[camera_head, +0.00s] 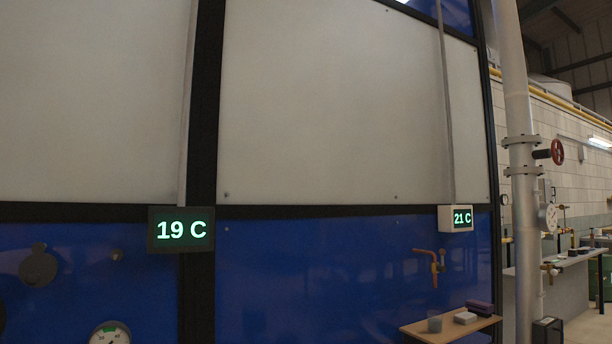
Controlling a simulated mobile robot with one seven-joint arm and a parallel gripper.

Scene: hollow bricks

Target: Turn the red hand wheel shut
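A red hand wheel (557,152) shows at the right of the head view. It sits on a short dark stem on the right side of a tall grey vertical pipe (520,200), next to a pair of flanges. I see the wheel nearly edge-on, and it is small and far off. I cannot tell from its look whether the valve is open or shut. My gripper and arm are not in view.
A blue and grey panelled wall fills the left and middle, with displays reading 19 C (181,230) and 21 C (456,218). A gauge (548,217) sits below the wheel.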

